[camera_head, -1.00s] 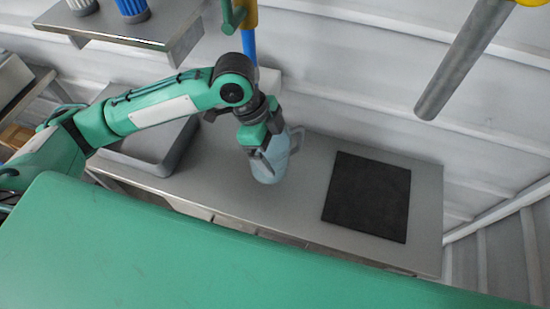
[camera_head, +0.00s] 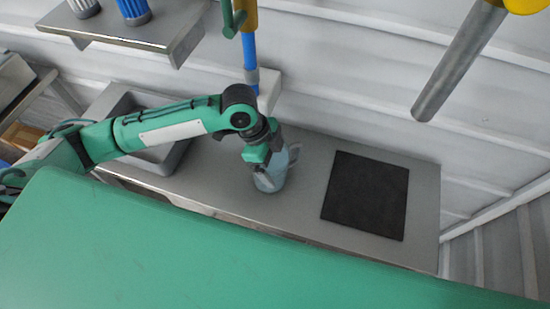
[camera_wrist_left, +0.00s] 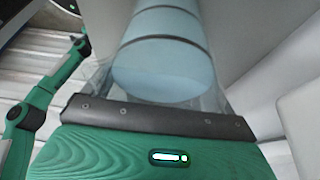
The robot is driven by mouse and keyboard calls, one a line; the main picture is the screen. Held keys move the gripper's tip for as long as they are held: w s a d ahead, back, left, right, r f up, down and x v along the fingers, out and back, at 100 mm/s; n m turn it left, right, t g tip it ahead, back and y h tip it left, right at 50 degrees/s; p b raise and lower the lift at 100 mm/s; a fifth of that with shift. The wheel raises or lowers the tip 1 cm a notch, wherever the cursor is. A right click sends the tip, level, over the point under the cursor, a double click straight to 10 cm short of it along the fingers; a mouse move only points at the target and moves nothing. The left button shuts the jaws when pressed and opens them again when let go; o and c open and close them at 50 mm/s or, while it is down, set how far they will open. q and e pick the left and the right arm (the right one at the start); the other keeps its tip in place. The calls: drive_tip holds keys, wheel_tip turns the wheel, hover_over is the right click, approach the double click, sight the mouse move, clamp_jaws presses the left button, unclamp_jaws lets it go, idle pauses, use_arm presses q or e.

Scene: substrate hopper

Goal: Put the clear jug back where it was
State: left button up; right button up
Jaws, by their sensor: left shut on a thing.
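The clear jug (camera_head: 271,181) is upright or nearly so over the steel counter (camera_head: 233,192), between the sink and the black mat, with light blue contents. My left gripper (camera_head: 262,164) is shut on the jug's side. In the left wrist view the jug (camera_wrist_left: 165,68) fills the upper middle, pale blue with dark bands, just beyond the gripper's dark edge. I cannot tell whether its base touches the counter. My right gripper is not in view.
A black mat (camera_head: 365,195) lies on the right of the counter. A grey sink (camera_head: 165,160) is at the left, partly behind my arm. A blue and yellow pipe (camera_head: 250,50) stands behind. A grey tube (camera_head: 460,60) hangs at upper right. A shelf (camera_head: 130,33) is at upper left.

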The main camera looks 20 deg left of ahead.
use_arm(q)
drive_tip(key=o, duration=1.5)
drive_tip(key=shift+f, duration=0.1)
drive_tip(key=shift+o, duration=0.2)
drive_tip(key=b+v, duration=0.1)
drive_tip(key=v, duration=1.1)
drive_tip(key=shift+s, duration=0.1)
